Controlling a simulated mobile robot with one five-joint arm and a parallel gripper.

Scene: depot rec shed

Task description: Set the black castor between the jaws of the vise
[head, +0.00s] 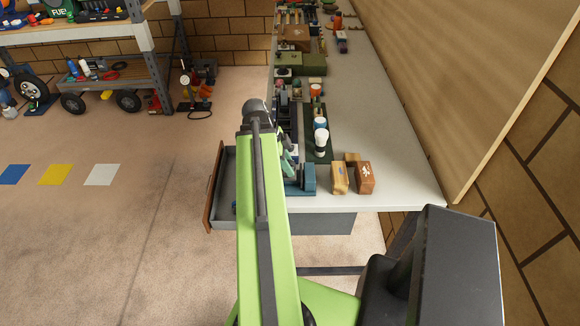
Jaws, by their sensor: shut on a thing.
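A blue vise (307,178) stands at the near left corner of the grey bench, partly hidden behind my green arm. My gripper (288,164) is mostly hidden behind the arm; a small part of it shows just left of the vise, close to it in the picture. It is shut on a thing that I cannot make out. I cannot pick out the black castor in this view. The space between the vise jaws is also not clear from here.
Two wooden blocks (365,177) stand right of the vise. A white-topped item (321,138) stands on a dark mat behind it. An open drawer (211,190) juts out left below the bench (400,180). The bench's right side is clear. A loaded shelf (85,32) stands far left.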

